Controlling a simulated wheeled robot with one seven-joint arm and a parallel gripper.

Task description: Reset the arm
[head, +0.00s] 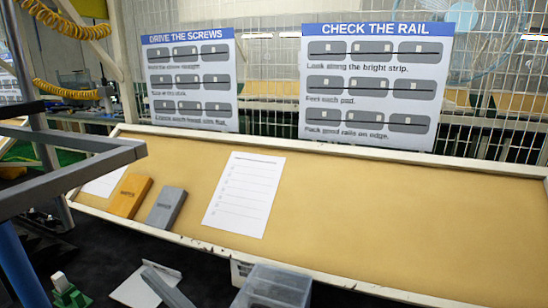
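The task names only my arm. My gripper does not show in the head view, so its opening and anything in it are hidden from me. The view looks across a sloped tan board (400,225) with a pale raised rim.
On the board lie an orange block (130,195), a grey block (166,207) and a checklist sheet (243,194). A clear bin (273,287) and a green part (70,293) are in front. Grey bars (70,172) cross the left. Two posters (376,85) hang behind. The board's right side is bare.

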